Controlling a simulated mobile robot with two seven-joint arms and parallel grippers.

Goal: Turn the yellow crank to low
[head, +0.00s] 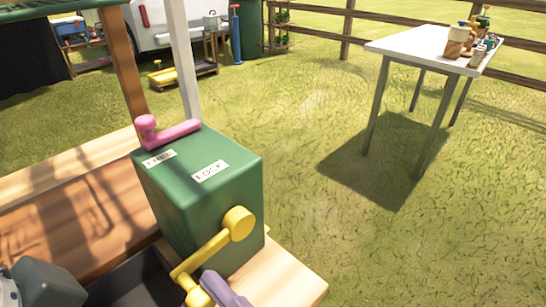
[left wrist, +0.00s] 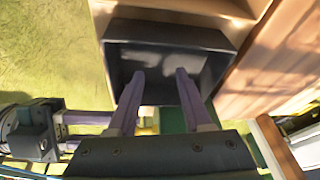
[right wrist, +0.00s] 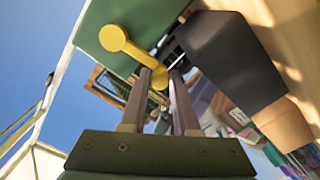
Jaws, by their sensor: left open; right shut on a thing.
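A green box (head: 185,205) stands on a wooden top, with two pale labels on its upper face. The yellow crank (head: 238,223) is mounted on the box's near side. Its arm slants down and left from the round hub to a handle near the bottom edge. In the right wrist view the yellow crank (right wrist: 114,39) reaches between the fingers of my right gripper (right wrist: 160,74), which is shut on its handle end. A purple finger partly hides the handle in the head view. My left gripper (left wrist: 160,76) is open and empty, facing a dark tray (left wrist: 225,40).
A pink crank (head: 175,132) sits on top of the green box. The dark tray (head: 135,285) is beside the box's left side. A wooden post and a pale post rise behind. A white table (head: 415,45) with pots stands far right on open grass.

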